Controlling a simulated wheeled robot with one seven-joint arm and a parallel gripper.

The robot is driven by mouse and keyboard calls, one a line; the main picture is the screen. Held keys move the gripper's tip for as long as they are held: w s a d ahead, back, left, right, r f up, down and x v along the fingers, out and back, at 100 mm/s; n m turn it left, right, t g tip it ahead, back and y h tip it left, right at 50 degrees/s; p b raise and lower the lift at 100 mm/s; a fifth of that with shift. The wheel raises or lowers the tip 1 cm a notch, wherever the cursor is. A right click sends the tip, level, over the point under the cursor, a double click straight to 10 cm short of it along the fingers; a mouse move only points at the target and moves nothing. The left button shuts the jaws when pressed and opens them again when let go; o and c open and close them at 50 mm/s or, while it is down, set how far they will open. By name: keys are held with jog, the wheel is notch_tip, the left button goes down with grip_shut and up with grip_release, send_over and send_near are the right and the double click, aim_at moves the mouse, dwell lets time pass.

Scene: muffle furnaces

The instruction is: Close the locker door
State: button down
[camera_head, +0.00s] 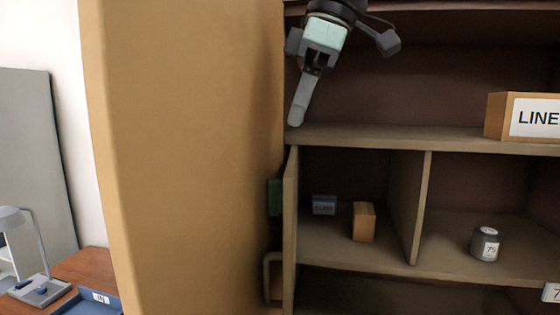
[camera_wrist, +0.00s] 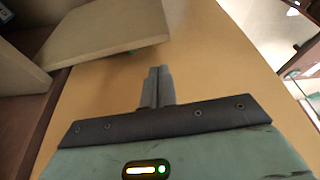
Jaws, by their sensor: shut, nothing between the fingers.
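The locker door (camera_head: 185,150) is a large tan panel standing open at the left of the locker (camera_head: 420,140). In the wrist view the door (camera_wrist: 215,75) fills most of the background behind my fingers. My gripper (camera_head: 296,120) is at the top of the head view, in front of the upper shelf opening and close to the door's hinge-side edge. Its fingers (camera_wrist: 157,72) are together and hold nothing. I cannot tell whether the fingertips touch the door. A shelf board (camera_wrist: 105,35) shows at the upper left of the wrist view.
A box marked LINE (camera_head: 510,116) stands on the upper shelf. Below are a small blue box (camera_head: 324,205), a tan block (camera_head: 364,222) and a grey canister (camera_head: 485,244). A wooden table with a lamp (camera_head: 38,270) and blue tray (camera_head: 92,303) is at lower left.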

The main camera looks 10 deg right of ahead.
jog(key=p+x, duration=0.2)
jog(key=x, duration=0.7)
jog(key=shift+d, duration=0.15)
